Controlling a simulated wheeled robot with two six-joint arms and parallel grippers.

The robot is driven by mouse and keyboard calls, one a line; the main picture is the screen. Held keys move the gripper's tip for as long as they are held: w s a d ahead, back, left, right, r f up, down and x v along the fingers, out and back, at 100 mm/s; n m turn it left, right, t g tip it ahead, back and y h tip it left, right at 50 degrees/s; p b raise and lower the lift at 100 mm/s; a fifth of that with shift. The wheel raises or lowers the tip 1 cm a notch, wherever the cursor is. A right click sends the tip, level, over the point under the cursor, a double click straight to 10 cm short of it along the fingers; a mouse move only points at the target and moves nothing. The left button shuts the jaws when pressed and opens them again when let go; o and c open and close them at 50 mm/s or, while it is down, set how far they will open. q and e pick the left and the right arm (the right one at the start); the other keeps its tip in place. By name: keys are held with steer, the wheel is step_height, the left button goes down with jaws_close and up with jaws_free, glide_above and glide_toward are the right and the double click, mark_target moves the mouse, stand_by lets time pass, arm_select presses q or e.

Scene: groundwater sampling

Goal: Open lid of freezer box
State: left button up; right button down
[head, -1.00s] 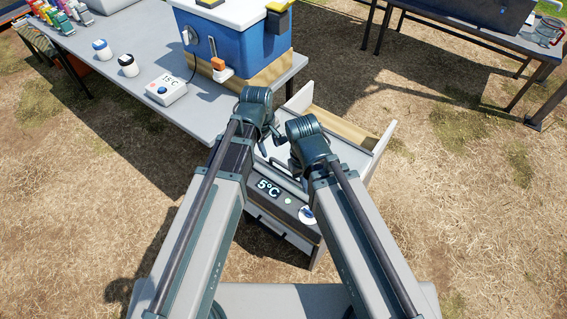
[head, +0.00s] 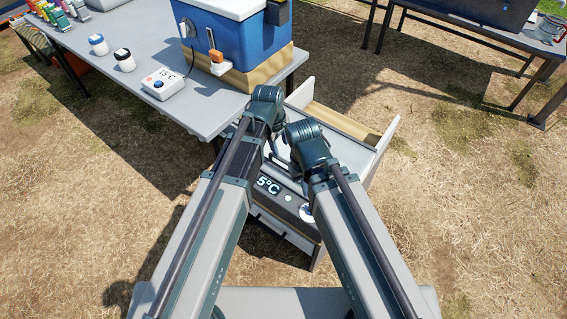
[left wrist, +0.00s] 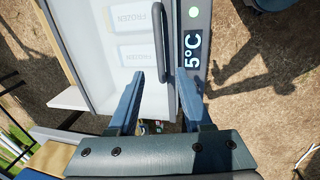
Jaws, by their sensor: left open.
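The freezer box (head: 289,206) stands low in front of me, with a lit 5°C display on its dark front strip. Its pale, see-through lid (left wrist: 101,62) looks shut in the left wrist view, and packs marked FROZEN show through it. A dark bar handle (left wrist: 151,32) runs along the lid near the display strip. My left gripper (left wrist: 161,76) is open, and the handle's near end appears between its two fingers. I cannot tell whether they touch it. In the head view my arms hide much of the lid. My right gripper is hidden behind its own arm.
Another table (head: 475,30) stands at the upper right. Dry grass lies open at both sides.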

mark_target(284, 160)
arm_select(q)
steer(key=f+b, duration=0.2)
steer(key=f, duration=0.1)
steer(key=w+f+b, duration=0.1)
steer(key=f+b, duration=0.2)
steer(key=d+f+b, duration=0.1)
steer(key=f+b, duration=0.2)
steer(key=shift+w, duration=0.25)
steer(key=shift+r, duration=0.1)
steer(key=shift+c, duration=0.3)
jaws_close()
stand_by(0.7)
